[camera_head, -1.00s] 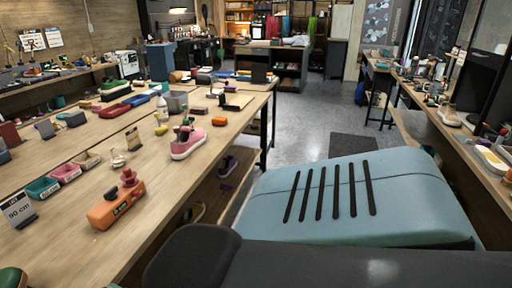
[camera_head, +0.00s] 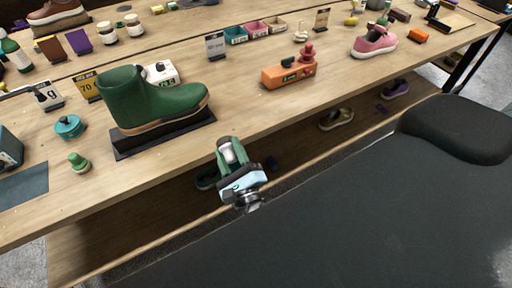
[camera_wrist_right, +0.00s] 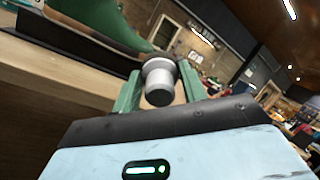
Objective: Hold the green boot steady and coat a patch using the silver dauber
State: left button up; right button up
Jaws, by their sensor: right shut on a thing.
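The green boot (camera_head: 150,106) stands upright on a long black stand (camera_head: 170,137) on the wooden bench, its toe to the right. Its lower part also shows at the top of the right wrist view (camera_wrist_right: 110,20). My right gripper (camera_head: 231,150) is in front of the bench edge, to the right of and below the boot's toe, apart from it. Its green fingers are shut on the silver dauber (camera_wrist_right: 158,78), a short metallic cylinder between them. Part of the dauber is hidden by the fingers. My left gripper does not show.
A teal pot (camera_head: 69,127) and a green knobbed piece (camera_head: 79,163) stand left of the boot. An orange block (camera_head: 289,73) lies to the right. The bench front between is clear.

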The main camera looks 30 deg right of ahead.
jog(key=shift+w+a+f, duration=0.2)
jog(key=shift+w+a, duration=2.15)
jog(key=shift+w, duration=0.05)
jog(key=shift+w+a+f, duration=0.15)
jog(key=shift+w+a, duration=2.2)
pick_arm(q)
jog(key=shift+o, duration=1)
